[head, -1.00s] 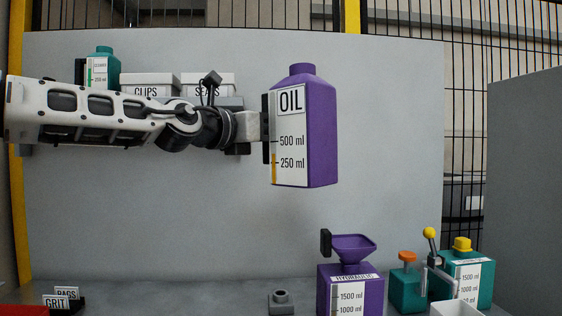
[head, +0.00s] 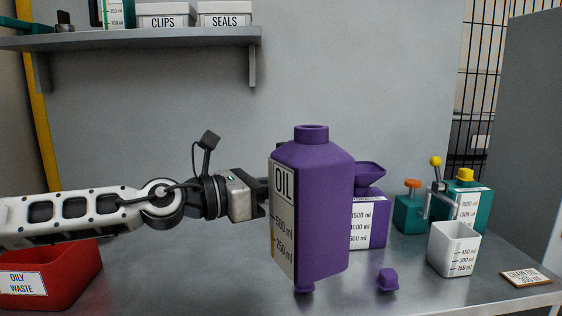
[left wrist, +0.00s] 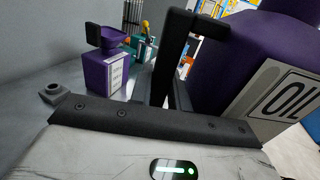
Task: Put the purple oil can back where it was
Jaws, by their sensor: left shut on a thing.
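The purple oil can (head: 325,215) with the OIL label is held upright in front of the bench in the head view. Its neck has no cap on it. My left gripper (head: 264,190) is shut on its left side; the can hides part of the fingers. In the left wrist view the can (left wrist: 235,65) fills the right side beside a dark finger. A small purple cap-like piece (head: 388,281) lies on the bench to the right. Another purple bit (head: 304,287) shows just below the can, mostly hidden. My right gripper is not in view.
A purple tank (head: 368,235) with a funnel stands behind the can. Teal containers (head: 470,208), a white measuring cup (head: 454,250) and a tag (head: 526,277) are at right. A red OILY WASTE bin (head: 60,276) is at left. The wall shelf (head: 190,38) holds CLIPS and SEALS boxes.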

